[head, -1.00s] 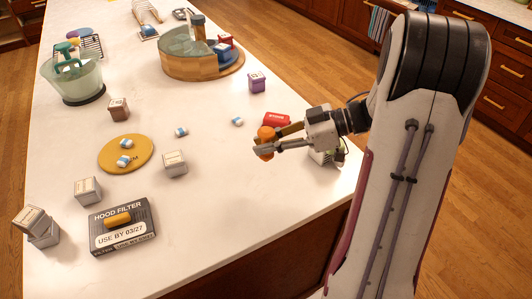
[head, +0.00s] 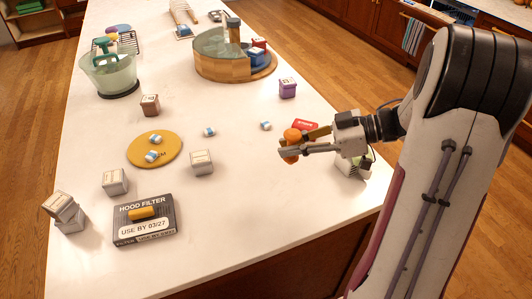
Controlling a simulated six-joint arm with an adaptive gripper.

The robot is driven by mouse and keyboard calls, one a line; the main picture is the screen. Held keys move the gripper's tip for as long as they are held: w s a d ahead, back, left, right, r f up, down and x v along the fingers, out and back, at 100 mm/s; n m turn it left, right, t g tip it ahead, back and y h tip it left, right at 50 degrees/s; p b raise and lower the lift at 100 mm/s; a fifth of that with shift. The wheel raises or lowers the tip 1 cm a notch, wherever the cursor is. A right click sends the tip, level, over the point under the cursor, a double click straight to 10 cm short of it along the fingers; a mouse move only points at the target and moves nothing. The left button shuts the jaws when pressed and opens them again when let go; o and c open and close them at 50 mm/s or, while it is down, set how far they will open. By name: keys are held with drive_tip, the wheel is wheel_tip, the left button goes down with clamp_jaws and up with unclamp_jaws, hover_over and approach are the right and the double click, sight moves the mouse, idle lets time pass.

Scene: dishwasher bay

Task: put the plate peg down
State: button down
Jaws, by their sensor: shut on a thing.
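My gripper (head: 291,150) is shut on an orange rounded piece (head: 291,137), which I take to be the plate peg. It is at the right part of the white counter, left of my wrist. The fingers cover part of the orange piece. I cannot tell whether the piece touches the counter or hangs just above it.
A red box (head: 305,126) lies just behind the gripper. A pale block (head: 202,162) stands to its left, near a yellow disc (head: 170,153) bearing small capsules. A hood filter box (head: 145,219) lies front left. The white counter (head: 250,205) is clear in front.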

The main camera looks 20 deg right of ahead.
drive_tip(key=shift+w+a+f, duration=0.1)
drive_tip(key=shift+w+a, duration=0.05)
drive_tip(key=shift+a, duration=0.3)
drive_tip(key=w+a, duration=0.3)
drive_tip(key=w, duration=0.3)
drive_tip(key=w+a+n, duration=0.1)
drive_tip(key=w+a, duration=0.2)
drive_tip(key=w, duration=0.4)
drive_tip(key=shift+w+a+r+g, duration=0.25)
drive_tip(key=shift+w+r+g, duration=0.05)
drive_tip(key=shift+r, duration=0.05)
drive_tip(key=shift+f, duration=3.15)
drive_tip(key=shift+f, duration=1.9)
drive_tip(key=shift+f, duration=0.15)
